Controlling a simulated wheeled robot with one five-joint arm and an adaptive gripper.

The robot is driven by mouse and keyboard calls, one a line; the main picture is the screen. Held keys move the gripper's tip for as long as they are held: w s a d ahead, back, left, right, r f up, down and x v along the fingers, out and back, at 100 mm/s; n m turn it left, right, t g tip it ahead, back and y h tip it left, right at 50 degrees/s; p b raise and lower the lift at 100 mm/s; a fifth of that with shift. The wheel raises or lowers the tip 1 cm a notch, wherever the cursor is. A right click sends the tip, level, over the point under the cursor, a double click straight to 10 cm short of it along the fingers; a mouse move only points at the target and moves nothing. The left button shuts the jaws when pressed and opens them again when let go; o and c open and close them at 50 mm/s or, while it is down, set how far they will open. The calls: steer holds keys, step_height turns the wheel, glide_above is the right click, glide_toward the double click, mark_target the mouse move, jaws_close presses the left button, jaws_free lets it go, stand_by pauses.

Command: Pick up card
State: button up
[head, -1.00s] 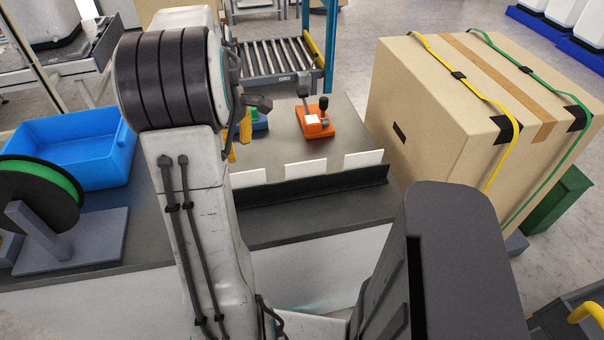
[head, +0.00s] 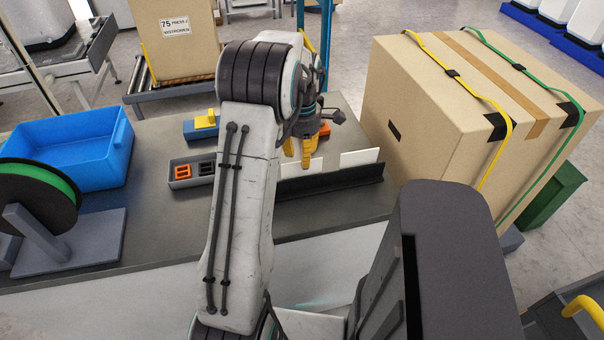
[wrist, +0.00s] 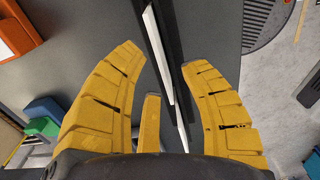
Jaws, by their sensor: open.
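White cards stand upright in a long black holder (head: 335,181) on the grey workbench. The right card (head: 360,157) shows clearly in the head view. Another card is partly behind my gripper, and the left end of the holder is hidden by my arm. My gripper (head: 306,160), with yellow fingers, points down at the holder. In the wrist view the fingers (wrist: 162,57) are spread apart. A thin white card (wrist: 155,45) and the holder (wrist: 173,50) run edge-on through the gap between them. No card is visibly gripped.
A strapped cardboard box (head: 425,110) stands right of the holder. An orange device (head: 325,130) is behind my gripper. A blue bin (head: 75,150), a green spool (head: 45,180) and a grey switch tray (head: 190,172) are at left. The bench front is clear.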

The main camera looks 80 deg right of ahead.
mark_target(302, 175)
steer(key=shift+d+f, duration=0.1)
steer(key=shift+f, duration=1.5)
jaws_close()
